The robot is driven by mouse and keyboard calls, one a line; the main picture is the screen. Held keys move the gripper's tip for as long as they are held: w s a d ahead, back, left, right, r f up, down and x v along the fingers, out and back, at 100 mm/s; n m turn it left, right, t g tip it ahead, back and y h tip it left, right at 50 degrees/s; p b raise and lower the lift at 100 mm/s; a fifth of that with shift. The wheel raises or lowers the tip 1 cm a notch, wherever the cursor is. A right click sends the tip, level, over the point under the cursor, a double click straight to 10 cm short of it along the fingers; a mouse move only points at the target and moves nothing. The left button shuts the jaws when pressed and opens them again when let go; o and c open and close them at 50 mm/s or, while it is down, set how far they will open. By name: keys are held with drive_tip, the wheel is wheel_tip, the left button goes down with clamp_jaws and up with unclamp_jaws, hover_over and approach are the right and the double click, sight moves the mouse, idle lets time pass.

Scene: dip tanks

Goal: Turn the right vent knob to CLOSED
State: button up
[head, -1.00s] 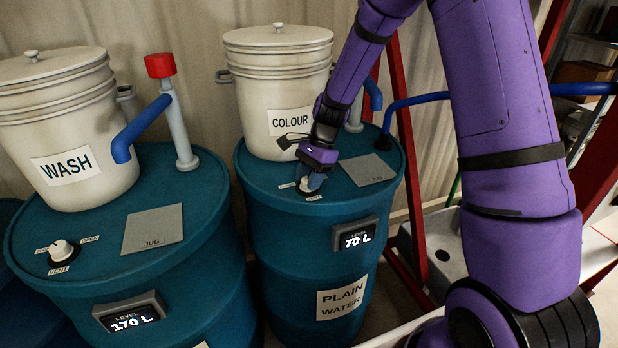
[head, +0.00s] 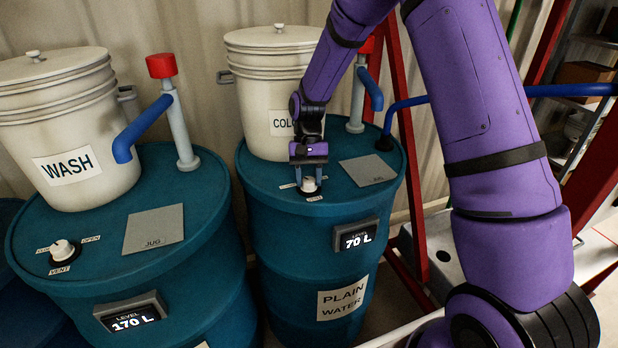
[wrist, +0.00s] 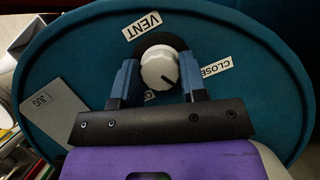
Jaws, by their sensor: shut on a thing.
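The right vent knob (head: 309,184) is a white dial on top of the teal drum marked PLAIN WATER (head: 262,200). My gripper (head: 309,182) points down over it. In the wrist view the knob (wrist: 159,68) sits between the two blue fingers of my gripper (wrist: 158,80), which are shut on its sides. The CLOSED label (wrist: 216,67) lies to the right of the knob, partly covered by the finger. The VENT label (wrist: 141,26) is above it.
A white COLOUR bucket (head: 270,95) stands on the same drum behind the gripper. A grey JUG plate (head: 368,170) lies right of the knob. The left drum (head: 200,235) carries a WASH bucket (head: 50,135), a red-capped pipe (head: 175,110) and another vent knob (head: 62,249).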

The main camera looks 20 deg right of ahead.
sight(310, 182)
drive_tip(key=shift+a+n+h, duration=0.1)
drive_tip(key=shift+n+h, duration=0.6)
drive_tip(key=shift+n, duration=1)
drive_tip(key=o, duration=0.9)
drive_tip(key=shift+r, duration=0.55)
wheel_tip(310, 182, up, 3)
drive_tip(key=shift+f, duration=0.2)
drive_tip(key=s, duration=0.5)
drive_tip(key=s+r, duration=0.1)
drive_tip(key=s, duration=1)
drive_tip(key=shift+r, duration=0.15)
